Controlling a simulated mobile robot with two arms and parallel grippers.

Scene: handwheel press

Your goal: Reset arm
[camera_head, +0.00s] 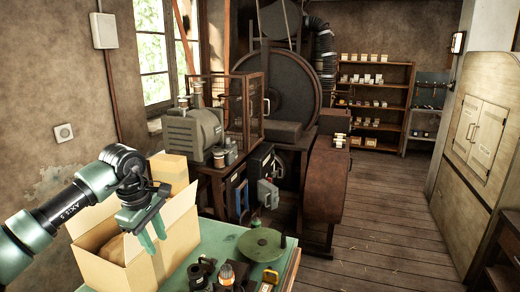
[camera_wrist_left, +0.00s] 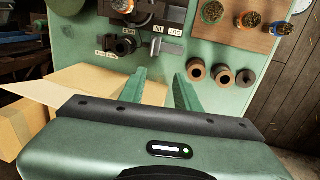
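My left gripper (camera_head: 154,236) hangs in front of and over an open cardboard box (camera_head: 175,238) at the left of the head view, fingers pointing down. In the left wrist view my left gripper (camera_wrist_left: 160,76) has its two green fingers apart with nothing between them. Behind the fingers is a green work surface (camera_wrist_left: 220,110) with a dark machine part (camera_wrist_left: 150,12) on it. My right gripper is in neither view.
A green table (camera_head: 215,235) holds a green disc (camera_head: 262,244) and small dark tools (camera_head: 202,272). Several round brown parts (camera_wrist_left: 221,75) lie on the work surface in the wrist view. Open wooden floor (camera_head: 390,230) lies to the right, with shelves (camera_head: 375,105) behind.

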